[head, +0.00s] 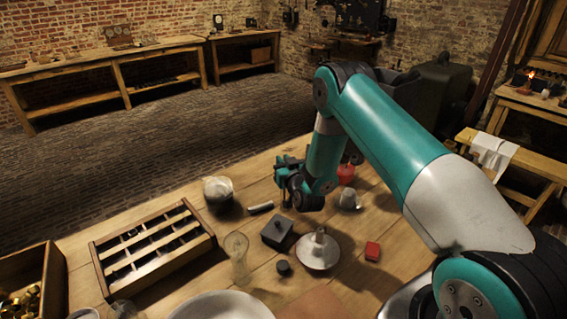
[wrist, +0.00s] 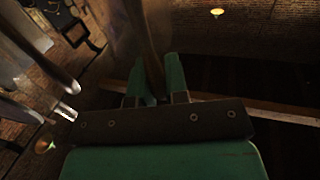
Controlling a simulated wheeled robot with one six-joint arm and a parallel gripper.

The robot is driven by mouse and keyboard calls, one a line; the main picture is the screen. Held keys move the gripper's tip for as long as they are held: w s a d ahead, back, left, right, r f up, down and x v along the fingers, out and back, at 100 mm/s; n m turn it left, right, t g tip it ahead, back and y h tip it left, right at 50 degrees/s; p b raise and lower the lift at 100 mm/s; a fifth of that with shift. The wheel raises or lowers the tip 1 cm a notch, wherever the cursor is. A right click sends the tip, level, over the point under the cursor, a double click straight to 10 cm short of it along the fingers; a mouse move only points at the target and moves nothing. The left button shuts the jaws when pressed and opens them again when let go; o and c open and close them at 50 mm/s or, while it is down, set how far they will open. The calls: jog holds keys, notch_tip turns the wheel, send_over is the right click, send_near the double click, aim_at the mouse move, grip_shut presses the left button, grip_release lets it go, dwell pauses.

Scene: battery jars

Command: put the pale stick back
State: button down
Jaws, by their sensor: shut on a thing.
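My gripper (head: 284,172) is above the far side of the table, right of the dark-topped jar. In the wrist view its green fingers (wrist: 160,82) are shut on a long, narrow thing (wrist: 152,45). That thing looks brownish and blurred in the dim light; I cannot tell whether it is the pale stick. In the head view it is hidden by the gripper. A short pale-grey cylinder (head: 260,207) lies on the table left of my gripper. A wooden slotted rack (head: 207,243) stands at the left, with dark things in its compartments.
A wooden crate (head: 55,270) is at the left edge. A white bowl (head: 222,306) is in front.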

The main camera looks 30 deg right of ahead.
jog(key=c, duration=1.1)
grip_release()
